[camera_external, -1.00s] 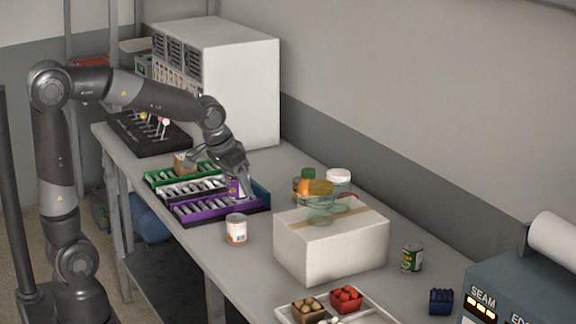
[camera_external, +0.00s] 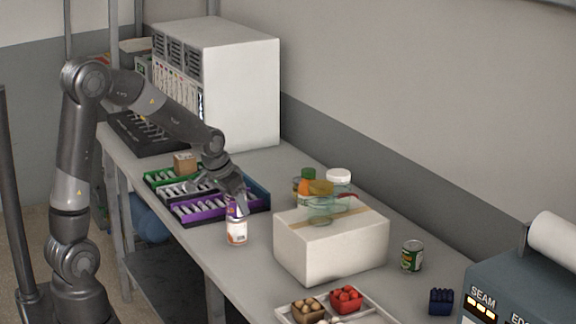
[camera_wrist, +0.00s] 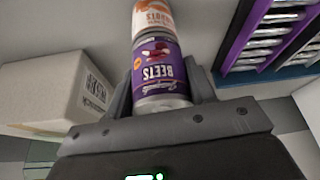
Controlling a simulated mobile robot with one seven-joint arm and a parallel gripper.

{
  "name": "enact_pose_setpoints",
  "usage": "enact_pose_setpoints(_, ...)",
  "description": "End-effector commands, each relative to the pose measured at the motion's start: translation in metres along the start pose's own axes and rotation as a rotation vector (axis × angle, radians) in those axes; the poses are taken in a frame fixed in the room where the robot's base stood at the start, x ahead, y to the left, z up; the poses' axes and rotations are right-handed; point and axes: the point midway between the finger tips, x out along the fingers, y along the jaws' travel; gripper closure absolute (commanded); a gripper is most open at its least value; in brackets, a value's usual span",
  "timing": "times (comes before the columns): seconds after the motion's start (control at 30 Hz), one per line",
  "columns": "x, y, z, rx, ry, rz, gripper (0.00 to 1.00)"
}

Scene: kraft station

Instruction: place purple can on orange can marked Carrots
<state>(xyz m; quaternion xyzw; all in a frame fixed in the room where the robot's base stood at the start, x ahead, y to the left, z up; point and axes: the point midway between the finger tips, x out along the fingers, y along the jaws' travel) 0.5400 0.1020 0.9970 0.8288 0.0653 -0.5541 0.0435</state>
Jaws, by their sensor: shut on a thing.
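The purple can (camera_wrist: 160,72), labelled Beets, is between the two fingers of my gripper (camera_external: 236,200), which is shut on it. In the external view the purple can (camera_external: 236,212) is upright directly above the orange can (camera_external: 237,233), lined up with it. The orange can (camera_wrist: 152,18), with a white and orange label, shows beyond the purple can in the wrist view. The two cans look end to end there; I cannot tell whether they touch or a small gap remains. My fingers hide the purple can's upper part in the external view.
A white box (camera_external: 330,248) with jars on it stands right of the cans. Purple, white and green trays (camera_external: 182,208) lie just behind them. A green can (camera_external: 412,256) and a food tray (camera_external: 370,306) are farther right. Bare table lies in front of the box's left side.

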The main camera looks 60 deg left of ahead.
Motion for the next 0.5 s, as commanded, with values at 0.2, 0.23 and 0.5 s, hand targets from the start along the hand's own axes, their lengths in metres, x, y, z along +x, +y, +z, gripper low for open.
enact_pose_setpoints(0.2, 0.0000, 0.0001, -0.0002, 0.000, 0.001, 0.000, 0.76)
enact_pose_setpoints(0.23, 0.0002, 0.0001, -0.0001, 0.000, 0.001, 0.000, 0.76)
enact_pose_setpoints(0.5, 0.0026, 0.0002, 0.0011, 0.000, 0.001, 0.000, 0.37)
